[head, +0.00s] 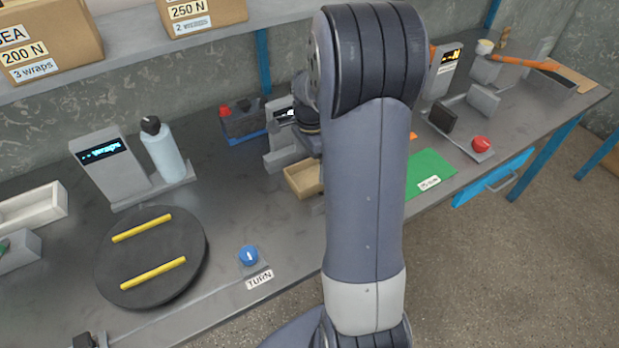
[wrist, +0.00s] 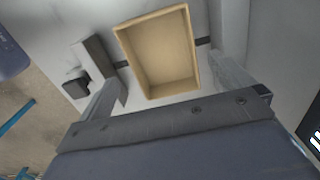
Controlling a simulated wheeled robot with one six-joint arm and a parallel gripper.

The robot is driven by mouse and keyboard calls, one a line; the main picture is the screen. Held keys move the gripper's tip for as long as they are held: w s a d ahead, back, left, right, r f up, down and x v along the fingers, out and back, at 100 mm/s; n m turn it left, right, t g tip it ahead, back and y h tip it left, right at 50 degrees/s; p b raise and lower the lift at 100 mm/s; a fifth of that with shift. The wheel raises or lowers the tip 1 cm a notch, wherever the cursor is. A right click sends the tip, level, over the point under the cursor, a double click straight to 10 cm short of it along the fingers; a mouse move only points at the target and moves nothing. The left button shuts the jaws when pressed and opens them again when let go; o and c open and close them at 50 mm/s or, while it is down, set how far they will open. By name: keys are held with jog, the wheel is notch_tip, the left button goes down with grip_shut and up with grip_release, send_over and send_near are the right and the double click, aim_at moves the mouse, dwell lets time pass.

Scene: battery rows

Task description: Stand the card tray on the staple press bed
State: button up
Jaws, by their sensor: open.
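The card tray, a shallow open tan box (head: 303,178), sits on the bench just left of my arm in the head view. My arm hides its right side. In the wrist view the tray (wrist: 157,55) looks empty inside. My gripper (wrist: 167,70) is open, with one finger on each side of the tray's near part. I cannot tell whether a finger touches it. In the head view my arm hides the fingers. A grey fixture (head: 284,155) stands right behind the tray. I cannot tell for sure which fixture is the staple press.
A black turntable (head: 150,258) with yellow strips and a blue TURN button (head: 249,255) lie left. A bottle (head: 163,150) stands behind them. A green mat (head: 430,172) and a plate with a red button (head: 481,144) lie right of my arm. Bare bench shows around the TURN button.

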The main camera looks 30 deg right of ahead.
aim_at(311, 180)
jog(key=shift+w+d+f, duration=0.15)
jog(key=shift+f, duration=2.55)
jog(key=c, duration=1)
jog(key=shift+o, duration=0.2)
jog(key=shift+r, duration=0.1)
